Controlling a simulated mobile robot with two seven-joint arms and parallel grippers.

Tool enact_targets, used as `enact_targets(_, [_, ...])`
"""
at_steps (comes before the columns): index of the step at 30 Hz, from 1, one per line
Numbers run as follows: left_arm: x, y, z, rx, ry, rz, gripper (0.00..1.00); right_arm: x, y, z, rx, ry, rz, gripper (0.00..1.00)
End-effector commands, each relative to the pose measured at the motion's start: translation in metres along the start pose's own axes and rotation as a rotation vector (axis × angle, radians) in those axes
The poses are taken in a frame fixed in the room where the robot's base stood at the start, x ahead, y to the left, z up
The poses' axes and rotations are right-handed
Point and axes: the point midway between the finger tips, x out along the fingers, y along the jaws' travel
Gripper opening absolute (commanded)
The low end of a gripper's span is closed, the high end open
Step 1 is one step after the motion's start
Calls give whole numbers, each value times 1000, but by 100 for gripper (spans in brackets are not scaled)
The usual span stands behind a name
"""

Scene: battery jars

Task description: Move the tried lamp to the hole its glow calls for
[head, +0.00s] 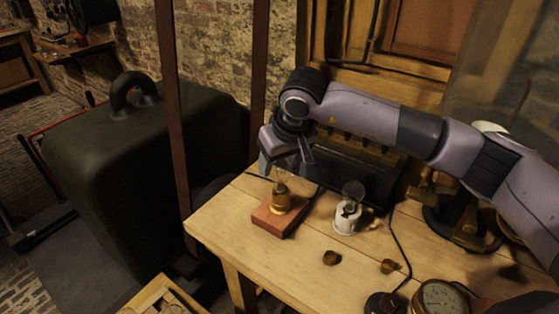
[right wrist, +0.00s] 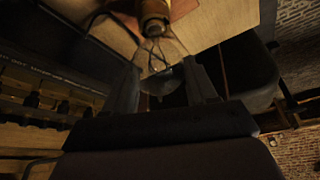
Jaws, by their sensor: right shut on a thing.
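A clear glass lamp with a brass base (head: 280,203) stands upright on a reddish wooden block (head: 273,219) near the table's left end. My right gripper (head: 283,166) reaches down over it from above, shut on its glass. In the right wrist view the lamp (right wrist: 158,50) lies between the fingers of the right gripper (right wrist: 165,82), its brass base toward the block. I cannot make out a clear glow. A second clear bulb (head: 354,189) shows by a white holder (head: 346,217) to the right. My left gripper is out of view.
A dark long box (head: 345,152) with several knobs stands at the table's back. Two small brown pieces (head: 331,258) and (head: 389,266), a dark cable and a round gauge (head: 440,299) lie at the front right. A wooden divided tray (head: 150,296) is below left.

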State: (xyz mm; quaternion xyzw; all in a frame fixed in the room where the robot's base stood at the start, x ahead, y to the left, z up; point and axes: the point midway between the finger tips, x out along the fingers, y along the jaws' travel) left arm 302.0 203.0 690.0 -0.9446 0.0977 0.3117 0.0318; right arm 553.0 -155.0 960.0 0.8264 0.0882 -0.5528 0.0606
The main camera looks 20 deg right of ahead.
Motion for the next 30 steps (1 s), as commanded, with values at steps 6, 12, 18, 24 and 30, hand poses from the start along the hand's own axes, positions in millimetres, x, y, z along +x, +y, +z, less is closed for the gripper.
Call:
enact_targets(6, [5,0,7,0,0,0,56,1,0,0,-180,3,-74,20])
enact_targets(12, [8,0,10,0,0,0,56,1,0,1,-362,4,-152,20])
enact_targets(18, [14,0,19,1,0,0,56,1,-1,0,-450,8,-183,20])
enact_targets(24, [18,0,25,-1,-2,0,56,1,0,1,-492,3,-198,20])
enact_targets(30, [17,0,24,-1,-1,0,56,1,0,2,-498,-2,-201,19])
